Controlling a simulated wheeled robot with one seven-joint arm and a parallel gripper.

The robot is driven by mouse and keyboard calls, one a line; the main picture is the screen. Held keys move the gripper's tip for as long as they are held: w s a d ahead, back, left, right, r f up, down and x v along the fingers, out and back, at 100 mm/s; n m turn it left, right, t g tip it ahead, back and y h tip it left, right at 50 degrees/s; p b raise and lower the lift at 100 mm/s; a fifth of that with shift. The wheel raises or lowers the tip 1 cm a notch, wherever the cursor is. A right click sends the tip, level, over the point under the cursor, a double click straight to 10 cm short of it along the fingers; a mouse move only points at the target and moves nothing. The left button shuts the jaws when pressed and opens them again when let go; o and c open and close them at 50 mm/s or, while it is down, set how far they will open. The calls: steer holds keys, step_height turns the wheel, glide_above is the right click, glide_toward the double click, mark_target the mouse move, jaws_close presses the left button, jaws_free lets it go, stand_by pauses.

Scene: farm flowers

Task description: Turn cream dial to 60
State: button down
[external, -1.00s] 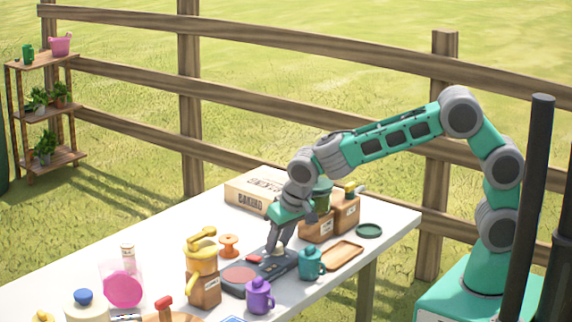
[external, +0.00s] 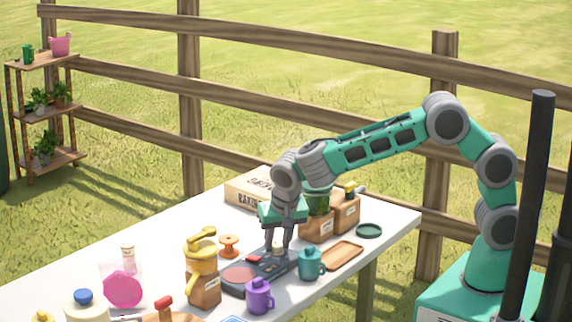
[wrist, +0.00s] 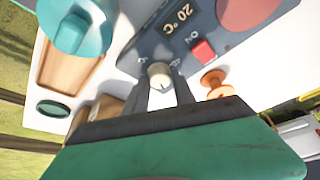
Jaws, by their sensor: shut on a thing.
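The cream dial (wrist: 160,74) sits on the dark grey panel of a hot plate device (wrist: 150,40). In the wrist view my gripper (wrist: 162,88) has its two fingers on either side of the dial, shut on it. A display on the panel reads 20 °C (wrist: 179,19). A red switch (wrist: 203,51) marked ON is beside it. In the external view my gripper (external: 277,248) points down onto the right end of the device (external: 262,262), and its fingers largely hide the dial there. The round reddish plate (external: 240,276) is at the device's left end.
Wooden boxes (external: 317,229) stand behind. A wooden tray (external: 341,256) lies to the right.

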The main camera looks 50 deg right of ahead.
steer(key=c, duration=1.1)
jaws_free()
steer(key=shift+o, duration=0.2)
steer(key=v, duration=0.7)
steer(key=shift+r+p, duration=0.3)
steer(key=shift+r, duration=0.05)
steer(key=shift+s+a, duration=0.1)
